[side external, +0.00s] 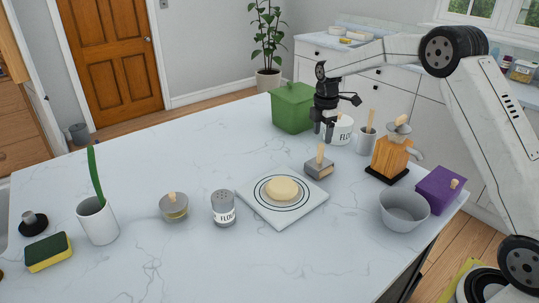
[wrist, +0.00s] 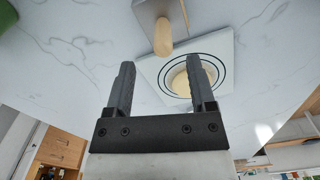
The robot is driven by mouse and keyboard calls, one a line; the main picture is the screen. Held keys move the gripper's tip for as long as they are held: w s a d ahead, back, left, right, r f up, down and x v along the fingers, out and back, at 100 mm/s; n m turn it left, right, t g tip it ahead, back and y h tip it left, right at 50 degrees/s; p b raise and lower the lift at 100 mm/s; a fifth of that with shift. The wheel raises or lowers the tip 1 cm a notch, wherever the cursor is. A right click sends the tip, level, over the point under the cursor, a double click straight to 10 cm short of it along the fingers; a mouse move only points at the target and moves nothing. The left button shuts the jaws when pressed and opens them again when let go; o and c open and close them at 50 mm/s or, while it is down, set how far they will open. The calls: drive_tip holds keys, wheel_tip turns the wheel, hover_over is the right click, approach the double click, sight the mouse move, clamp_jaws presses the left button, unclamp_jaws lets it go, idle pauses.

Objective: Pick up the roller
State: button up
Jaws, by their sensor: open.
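My gripper (side external: 328,128) is open and empty, pointing down over the table's back right; its two fingers (wrist: 160,78) show in the wrist view. No thing is plainly a roller. A grey metal piece with an upright wooden handle (side external: 319,164) stands below my gripper, apart from it; it also shows ahead of the fingers in the wrist view (wrist: 163,36). A wooden handle (side external: 371,118) sticks up from a white crock (side external: 366,143); its lower end is hidden. A pale dough round (side external: 281,189) lies on a ringed white board (side external: 252,207).
A green box (side external: 292,108), a white flour pot (side external: 342,132), a wooden block (side external: 389,157), a grey bowl (side external: 404,210) and a purple box (side external: 437,190) crowd the back and right. A flour shaker (side external: 223,208) and a round metal tool (side external: 173,207) stand left.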

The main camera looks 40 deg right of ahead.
sight(320, 162)
drive_tip(key=shift+f, duration=1.25)
drive_tip(key=shift+f, duration=0.1)
drive_tip(key=shift+s+a+f, duration=0.1)
drive_tip(key=shift+s+f, duration=0.05)
drive_tip(key=shift+f, duration=2.35)
clamp_jaws()
drive_tip(key=shift+r, duration=0.1)
